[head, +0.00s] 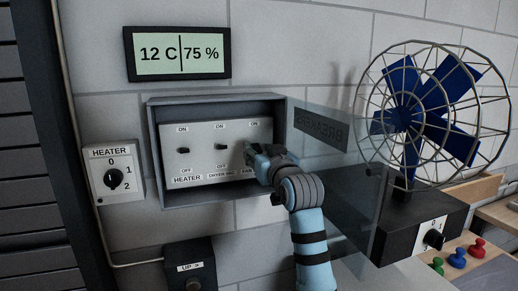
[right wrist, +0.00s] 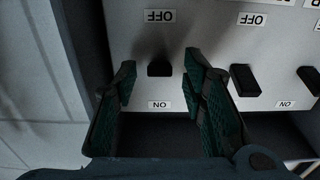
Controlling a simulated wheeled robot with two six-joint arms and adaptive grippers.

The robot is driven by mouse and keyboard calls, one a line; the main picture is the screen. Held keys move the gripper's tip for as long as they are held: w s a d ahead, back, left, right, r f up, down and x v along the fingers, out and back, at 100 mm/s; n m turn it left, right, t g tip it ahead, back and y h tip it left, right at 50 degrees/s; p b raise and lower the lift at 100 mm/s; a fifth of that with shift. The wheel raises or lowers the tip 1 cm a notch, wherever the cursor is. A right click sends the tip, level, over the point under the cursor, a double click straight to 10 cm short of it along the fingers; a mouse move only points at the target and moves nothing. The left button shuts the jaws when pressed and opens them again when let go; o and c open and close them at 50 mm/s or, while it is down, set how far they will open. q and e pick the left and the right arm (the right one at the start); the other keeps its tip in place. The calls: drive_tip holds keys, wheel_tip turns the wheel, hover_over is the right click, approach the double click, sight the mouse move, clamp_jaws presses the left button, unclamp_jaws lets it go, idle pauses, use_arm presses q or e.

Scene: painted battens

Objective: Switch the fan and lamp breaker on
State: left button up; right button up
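The breaker box (head: 152,140) is on the wall with its glass door (head: 335,150) swung open to the right. Its grey panel has three black levers, with ON above and OFF below. The right one, labelled FAN with the rest hidden, is covered by my right gripper (head: 252,152) in the head view. In the right wrist view, turned upside down, the fan and lamp lever (right wrist: 160,69) stands between the two open fingers of my right gripper (right wrist: 160,75), with gaps on both sides. Its exact tilt is hard to tell. My left gripper is not in view.
The heater lever (head: 183,150) and the middle lever (head: 221,146) are left of my gripper. A heater dial (head: 114,179) and a display reading 12 C, 75 % (head: 178,53) are on the wall. A blue-bladed fan (head: 420,110) stands right, behind the door.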

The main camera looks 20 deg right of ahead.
drive_tip(key=shift+c, duration=0.5)
clamp_jaws()
drive_tip(key=r+g, duration=0.1)
drive_tip(key=g, duration=0.3)
drive_tip(key=shift+w+r, duration=0.1)
drive_tip(key=shift+r, duration=0.3)
drive_tip(key=shift+w+r+g, duration=0.1)
drive_tip(key=shift+r+g, duration=0.15)
drive_tip(key=shift+g, duration=0.6)
drive_tip(key=shift+w+r+g, duration=0.1)
drive_tip(key=shift+r+g, duration=0.15)
drive_tip(key=shift+g, duration=0.6)
drive_tip(key=shift+o, duration=0.5)
unclamp_jaws()
